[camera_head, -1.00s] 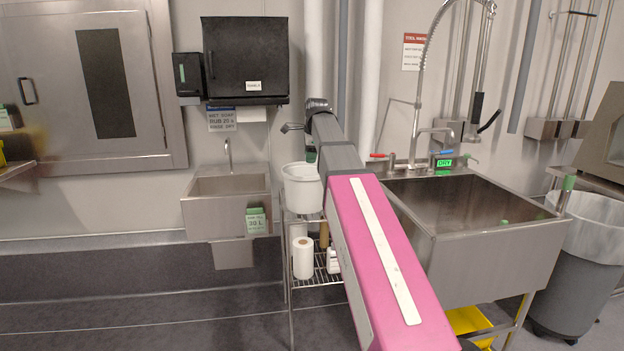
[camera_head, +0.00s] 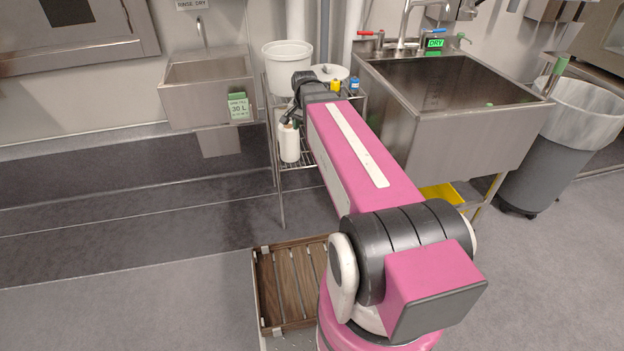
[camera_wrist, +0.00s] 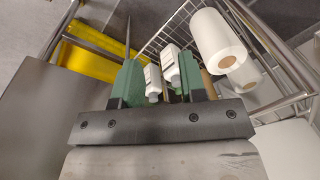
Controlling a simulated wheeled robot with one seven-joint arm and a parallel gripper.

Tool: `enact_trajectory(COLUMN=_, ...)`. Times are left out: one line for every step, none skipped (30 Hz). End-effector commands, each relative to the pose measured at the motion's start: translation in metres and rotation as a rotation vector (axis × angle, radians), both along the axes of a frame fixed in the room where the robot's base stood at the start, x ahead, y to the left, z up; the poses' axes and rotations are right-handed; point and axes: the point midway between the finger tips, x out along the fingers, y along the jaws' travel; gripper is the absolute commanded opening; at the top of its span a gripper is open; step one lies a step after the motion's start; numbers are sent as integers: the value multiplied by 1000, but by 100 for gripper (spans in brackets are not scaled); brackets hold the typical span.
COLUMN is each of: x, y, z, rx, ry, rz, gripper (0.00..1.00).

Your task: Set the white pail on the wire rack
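The white pail (camera_head: 287,68) stands upright at the left end of the wire rack's top level in the head view. The wire rack (camera_head: 281,195) stands between the two sinks; its wire shelf also shows in the wrist view (camera_wrist: 178,27). In the wrist view my gripper (camera_wrist: 163,78) has its green fingers apart, with white pieces between them that I cannot clearly tell from shelf items. It does not appear to hold the pail. In the head view my dark wrist is in front of the rack, below the pail's rim, and the fingers are mostly hidden.
A white round-topped item (camera_head: 325,73) and small yellow and blue items (camera_head: 354,84) stand right of the pail. The large sink (camera_head: 455,130) is close on the right. A wooden slatted crate (camera_head: 258,290) lies on the floor.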

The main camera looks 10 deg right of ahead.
Motion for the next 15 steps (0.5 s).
enact_trajectory(x=-20, y=0, z=-19, rx=-11, ry=16, rz=64, gripper=38)
enact_trajectory(x=-27, y=0, z=-29, rx=-17, ry=21, rz=106, gripper=38)
enact_trajectory(x=-39, y=0, z=-42, rx=-24, ry=30, rz=163, gripper=38)
enact_trajectory(x=-47, y=0, z=-51, rx=-29, ry=37, rz=205, gripper=38)
enact_trajectory(x=-55, y=-1, z=-61, rx=-35, ry=43, rz=248, gripper=38)
enact_trajectory(x=-67, y=-1, z=-73, rx=-41, ry=52, rz=304, gripper=38)
enact_trajectory(x=-75, y=-1, z=-81, rx=-46, ry=58, rz=346, gripper=38)
enact_trajectory(x=-83, y=-1, z=-89, rx=-49, ry=63, rz=386, gripper=38)
enact_trajectory(x=-93, y=-1, z=-98, rx=-54, ry=71, rz=436, gripper=38)
enact_trajectory(x=-100, y=-2, z=-105, rx=-57, ry=77, rz=471, gripper=38)
enact_trajectory(x=-107, y=-2, z=-110, rx=-60, ry=81, rz=504, gripper=38)
enact_trajectory(x=-114, y=-2, z=-117, rx=-63, ry=87, rz=543, gripper=38)
enact_trajectory(x=-119, y=-2, z=-122, rx=-65, ry=90, rz=569, gripper=38)
enact_trajectory(x=-123, y=-2, z=-125, rx=-66, ry=93, rz=592, gripper=38)
enact_trajectory(x=-128, y=-2, z=-129, rx=-67, ry=97, rz=617, gripper=38)
